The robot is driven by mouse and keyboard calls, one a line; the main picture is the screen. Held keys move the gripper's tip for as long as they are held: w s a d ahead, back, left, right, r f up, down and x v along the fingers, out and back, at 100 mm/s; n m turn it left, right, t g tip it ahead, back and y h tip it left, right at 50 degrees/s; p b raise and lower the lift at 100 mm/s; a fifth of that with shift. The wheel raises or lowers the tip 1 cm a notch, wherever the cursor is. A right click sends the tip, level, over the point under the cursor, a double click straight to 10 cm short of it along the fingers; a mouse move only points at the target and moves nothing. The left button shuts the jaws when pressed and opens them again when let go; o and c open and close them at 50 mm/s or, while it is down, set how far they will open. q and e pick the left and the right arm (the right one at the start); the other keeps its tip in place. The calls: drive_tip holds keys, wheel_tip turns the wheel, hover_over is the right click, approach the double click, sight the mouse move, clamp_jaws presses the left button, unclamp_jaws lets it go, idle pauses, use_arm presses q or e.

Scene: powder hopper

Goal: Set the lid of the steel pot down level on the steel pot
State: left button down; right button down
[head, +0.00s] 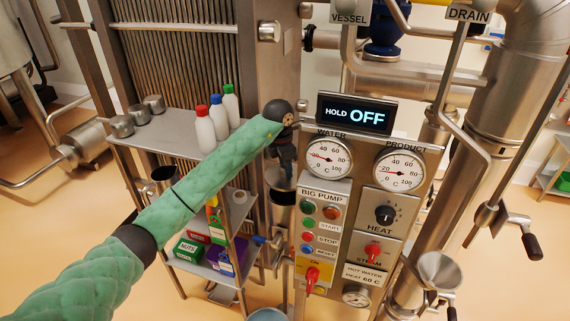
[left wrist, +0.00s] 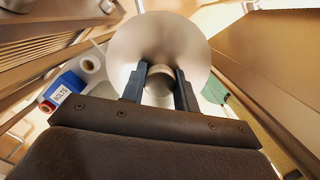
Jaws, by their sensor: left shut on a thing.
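My left gripper (head: 283,157) points down in the head view, in front of the steel column and left of the control panel. In the left wrist view its two dark fingers (left wrist: 160,88) are shut on the knob of the round steel lid (left wrist: 140,40). The lid's wide disc lies beyond the fingertips and hides what is under it. In the head view an open steel vessel (head: 283,218) with a dark mouth stands below the gripper; it looks like the steel pot. I cannot tell the gap between lid and pot. My right gripper is not in view.
The control panel (head: 345,200) with dials and buttons stands close on the right. A shelf (head: 165,140) on the left holds bottles (head: 206,130) and small steel cups (head: 122,126). Boxes (head: 188,249) lie on the lower shelf. Pipes fill the right side.

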sight(286, 182)
use_arm(q)
drive_tip(key=shift+f, duration=2)
drive_tip(key=shift+f+b, duration=0.3)
drive_tip(key=shift+b, duration=0.3)
drive_tip(key=shift+f+b, duration=0.4)
drive_tip(key=shift+f, duration=0.1)
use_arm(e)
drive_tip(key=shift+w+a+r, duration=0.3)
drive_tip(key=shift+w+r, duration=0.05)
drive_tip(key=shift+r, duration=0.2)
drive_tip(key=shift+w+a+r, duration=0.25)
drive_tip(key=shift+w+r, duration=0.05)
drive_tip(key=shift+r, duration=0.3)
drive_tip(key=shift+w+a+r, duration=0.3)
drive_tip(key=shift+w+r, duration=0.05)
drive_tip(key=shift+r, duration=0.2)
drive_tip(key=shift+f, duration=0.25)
use_arm(q)
drive_tip(key=shift+b, duration=0.35)
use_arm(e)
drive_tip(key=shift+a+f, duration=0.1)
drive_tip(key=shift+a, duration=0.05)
use_arm(q)
drive_tip(key=shift+f+b, duration=0.45)
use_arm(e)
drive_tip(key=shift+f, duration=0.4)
use_arm(q)
drive_tip(key=c, duration=1)
unclamp_jaws()
